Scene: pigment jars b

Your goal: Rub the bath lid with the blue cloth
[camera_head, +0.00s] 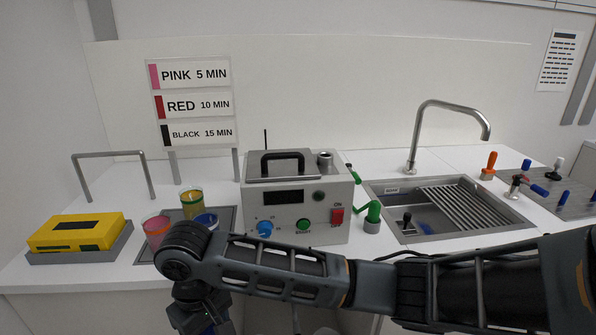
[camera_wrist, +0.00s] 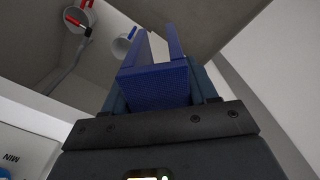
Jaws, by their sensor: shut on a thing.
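The bath is a grey box with a display and knobs, standing mid-counter in the head view. Its flat lid (camera_head: 265,169) is on top, with a black handle (camera_head: 285,157). My gripper (camera_wrist: 158,85) is shut on the blue cloth (camera_wrist: 155,88), which shows in the wrist view as a dark blue block with two upright strips. In the head view my gripper hangs at the bottom left, in front of the counter and below the lid's height. The cloth is apart from the lid. My arm hides part of the counter front, and the fingertips are mostly cut off below.
Pink (camera_head: 156,230), yellow (camera_head: 192,203) and blue (camera_head: 206,221) jars stand left of the bath, close behind my wrist. A yellow case (camera_head: 76,233) lies at far left. A timing sign (camera_head: 193,103) rises behind. A sink (camera_head: 418,227) with a tall tap (camera_head: 431,106) is right.

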